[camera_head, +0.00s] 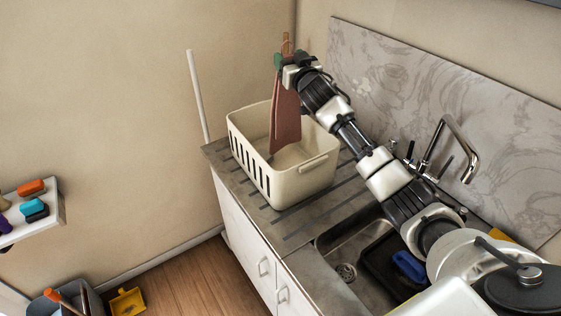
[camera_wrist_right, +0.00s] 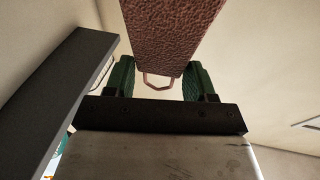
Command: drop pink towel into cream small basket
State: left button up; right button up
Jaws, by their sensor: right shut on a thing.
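The pink towel (camera_head: 285,118) hangs from my right gripper (camera_head: 281,62), which is shut on it near its top. The towel hangs down over the cream small basket (camera_head: 300,185), with its lower end inside the basket's opening as seen in the head view. I cannot tell whether it touches the basket floor. In the right wrist view the towel (camera_wrist_right: 172,35) shows between the green fingers of the right gripper (camera_wrist_right: 160,85), with a small loop at its end. The basket stands upright on the counter. My left gripper is not in view.
The counter (camera_head: 243,190) holds the basket beside a sink (camera_head: 345,250) with a black tray and a blue item (camera_head: 408,266). A faucet (camera_head: 455,140) rises behind the sink. A white pole (camera_head: 198,95) stands by the wall. A shelf (camera_head: 30,225) with colored items is at the left.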

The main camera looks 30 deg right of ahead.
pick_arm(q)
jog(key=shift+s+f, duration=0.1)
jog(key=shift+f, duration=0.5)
pick_arm(e)
jog(key=shift+s+a+f, duration=0.1)
jog(key=shift+s+f, duration=0.1)
jog(key=shift+f, duration=0.25)
jog(key=o, duration=1.3)
jog(key=shift+c, duration=0.2)
jog(key=shift+f, duration=0.1)
pick_arm(q)
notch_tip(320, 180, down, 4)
jog(key=b, duration=0.4)
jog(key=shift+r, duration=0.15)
pick_arm(e)
jog(key=s+f, duration=0.1)
jog(key=s, duration=0.9)
jog(key=shift+s+a+f, duration=0.2)
jog(key=shift+s+a, duration=0.05)
jog(key=shift+s, duration=0.05)
